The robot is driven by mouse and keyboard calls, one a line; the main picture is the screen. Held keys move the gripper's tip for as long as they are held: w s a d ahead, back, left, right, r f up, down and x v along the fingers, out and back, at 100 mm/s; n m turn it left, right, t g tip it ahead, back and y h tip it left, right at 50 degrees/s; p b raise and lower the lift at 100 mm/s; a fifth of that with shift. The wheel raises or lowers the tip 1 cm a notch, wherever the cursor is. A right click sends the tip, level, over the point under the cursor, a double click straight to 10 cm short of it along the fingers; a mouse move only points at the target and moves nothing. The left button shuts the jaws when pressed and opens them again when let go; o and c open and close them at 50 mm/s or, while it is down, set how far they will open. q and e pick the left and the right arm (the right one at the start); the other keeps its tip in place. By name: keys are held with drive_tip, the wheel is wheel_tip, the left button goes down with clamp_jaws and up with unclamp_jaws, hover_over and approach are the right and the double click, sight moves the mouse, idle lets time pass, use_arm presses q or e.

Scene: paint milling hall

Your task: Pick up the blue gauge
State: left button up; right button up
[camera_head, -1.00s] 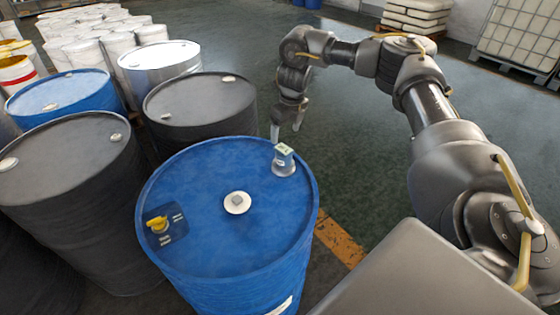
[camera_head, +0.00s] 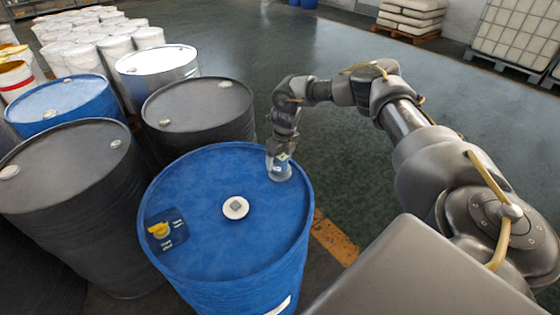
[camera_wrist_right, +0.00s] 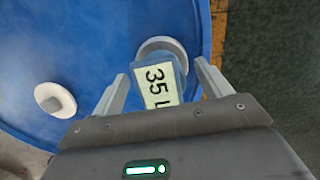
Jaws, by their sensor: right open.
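The blue gauge (camera_head: 279,172) stands on top of a blue drum (camera_head: 195,200), near its far right rim. My left gripper is not in view.
Dark drums (camera_head: 200,105) and another blue drum (camera_head: 65,98) crowd the left. Open floor (camera_head: 350,150) lies to the right, with an orange stripe.

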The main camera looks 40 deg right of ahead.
drive_tip(key=shift+w+f, duration=0.1)
drive_tip(key=shift+f, duration=0.4)
drive_tip(key=shift+r, duration=0.1)
drive_tip(key=shift+c, duration=1.2)
drive_tip(key=c, duration=1.1)
drive_tip(key=shift+r, duration=0.1)
